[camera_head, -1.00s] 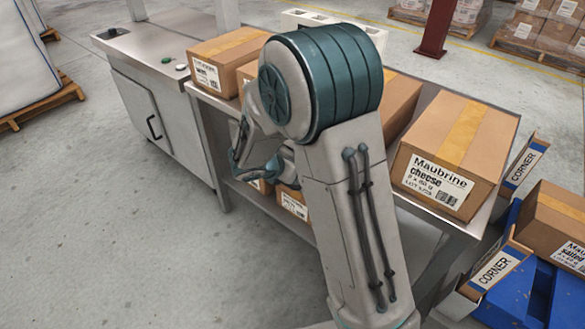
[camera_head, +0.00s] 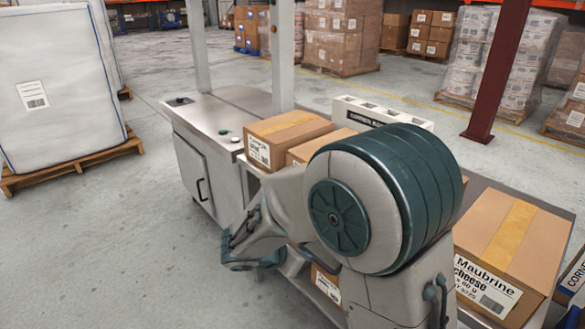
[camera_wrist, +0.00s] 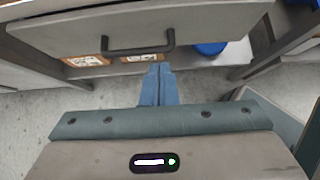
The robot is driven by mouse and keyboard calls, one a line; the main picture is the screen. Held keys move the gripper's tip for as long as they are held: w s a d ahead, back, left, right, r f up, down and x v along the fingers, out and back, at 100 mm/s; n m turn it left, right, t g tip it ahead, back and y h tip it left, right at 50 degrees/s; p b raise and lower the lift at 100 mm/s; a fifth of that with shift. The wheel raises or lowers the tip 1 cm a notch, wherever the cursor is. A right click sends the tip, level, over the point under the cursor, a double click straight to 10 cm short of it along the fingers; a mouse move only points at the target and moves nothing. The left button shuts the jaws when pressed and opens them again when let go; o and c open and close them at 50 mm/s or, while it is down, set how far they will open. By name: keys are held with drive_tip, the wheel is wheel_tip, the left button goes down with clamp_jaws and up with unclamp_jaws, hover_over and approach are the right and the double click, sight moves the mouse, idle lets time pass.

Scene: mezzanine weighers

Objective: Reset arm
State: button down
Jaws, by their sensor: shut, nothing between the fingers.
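My arm is folded in front of the steel bench in the head view, with its large teal joint in front of several boxes. In the wrist view my gripper (camera_wrist: 158,88) is shut and empty, its blue fingers together. They point toward a grey front with a dark handle (camera_wrist: 138,43), and no contact can be made out. In the head view the wrist end of my arm hangs left of the teal joint, in front of the bench, and the fingertips are hard to make out.
A Maubrine cheese box (camera_head: 508,245) stands on the bench to the right. Another box (camera_head: 285,137) is at the bench's left end, beside a steel cabinet (camera_head: 205,170). A white bulk bag (camera_head: 55,95) sits on a pallet at left. The floor at front left is clear.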

drive_tip(key=s+d+r+m+g+y+p, duration=0.1)
drive_tip(key=s+d+r+m+y+p, duration=0.2)
drive_tip(key=r+m, duration=0.9)
drive_tip(key=s+d+r+m+g+y+p, duration=0.2)
drive_tip(key=s+d+r+m+y+p, duration=0.2)
drive_tip(key=s+d+r+m+p, duration=0.3)
drive_tip(key=shift+s+d+r+m+p, duration=0.25)
drive_tip(key=shift+s+r+m+p, duration=2.35)
drive_tip(key=shift+s+m, duration=1.05)
drive_tip(key=shift+s+f+n, duration=0.2)
drive_tip(key=shift+s+n, duration=0.05)
